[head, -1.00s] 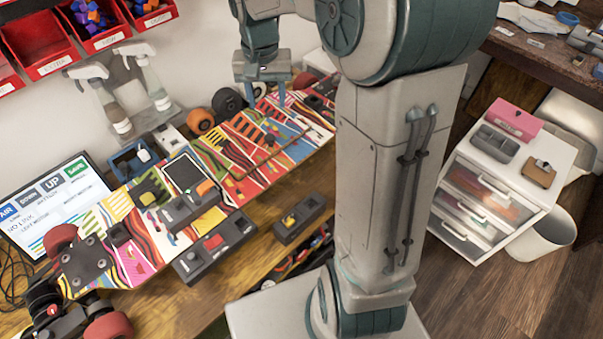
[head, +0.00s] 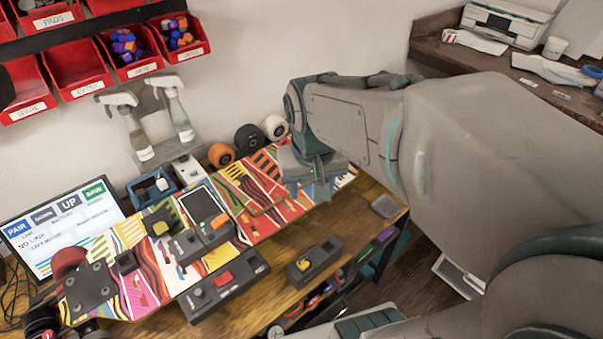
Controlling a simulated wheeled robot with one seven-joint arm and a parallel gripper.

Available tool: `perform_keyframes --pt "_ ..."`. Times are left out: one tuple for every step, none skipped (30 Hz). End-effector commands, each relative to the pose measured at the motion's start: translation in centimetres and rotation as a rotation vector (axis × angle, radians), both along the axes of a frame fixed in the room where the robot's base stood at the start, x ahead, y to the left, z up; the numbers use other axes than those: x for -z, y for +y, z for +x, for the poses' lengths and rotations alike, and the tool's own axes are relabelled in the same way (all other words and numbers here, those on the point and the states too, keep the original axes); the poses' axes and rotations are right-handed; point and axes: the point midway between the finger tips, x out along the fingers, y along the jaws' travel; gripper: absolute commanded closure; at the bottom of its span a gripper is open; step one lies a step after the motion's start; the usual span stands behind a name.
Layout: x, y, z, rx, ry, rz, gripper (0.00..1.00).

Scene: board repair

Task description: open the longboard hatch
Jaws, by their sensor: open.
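The longboard (head: 140,272) lies on the wooden bench with its multicoloured striped deck facing up. The deck's right part (head: 262,186) carries a dark-edged panel that looks like the hatch; it appears to lie flat, and its far end is hidden by my gripper and arm. My gripper (head: 308,188) is open, fingers pointing down, over the right part of the deck near that panel. I cannot tell whether the fingertips touch the board.
Dark controllers (head: 224,285) and a small dark box (head: 314,260) sit along the bench's front. Loose wheels (head: 248,138) and spray bottles (head: 178,118) stand behind the board. A screen (head: 62,228) is at left, red bins (head: 128,48) above. My arm covers the right side.

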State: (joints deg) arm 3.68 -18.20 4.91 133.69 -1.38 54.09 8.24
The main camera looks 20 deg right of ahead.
Motion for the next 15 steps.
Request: perform_keyframes --pt "0.4 0.0 -0.8 -0.011 -0.01 0.002 0.52" --pt "0.6 0.0 -1.2 -0.019 -0.015 0.003 0.52" --pt "0.8 0.0 -1.7 -0.029 -0.021 0.004 0.52" --pt "1.0 0.0 -2.1 -0.036 -0.026 0.006 0.52" --pt "1.1 0.0 -2.5 -0.041 -0.03 0.007 0.52" --pt "1.4 0.0 -2.9 -0.051 -0.036 0.009 0.52" --pt "1.5 0.0 -3.2 -0.058 -0.04 0.01 0.52" --pt "1.7 0.0 -3.5 -0.063 -0.044 0.012 0.52" --pt "1.9 0.0 -3.8 -0.07 -0.049 0.013 0.52" --pt "2.0 -0.1 -4.1 -0.075 -0.052 0.014 0.52" --pt "2.1 -0.2 -4.3 -0.079 -0.054 0.015 0.52" --pt "2.3 -0.2 -4.6 -0.083 -0.056 0.017 0.52" --pt "2.3 -0.2 -4.7 -0.086 -0.058 0.017 0.52" --pt "2.4 -0.2 -4.8 -0.088 -0.061 0.019 0.52" --pt "2.5 -0.2 -5.0 -0.092 -0.063 0.019 0.52"
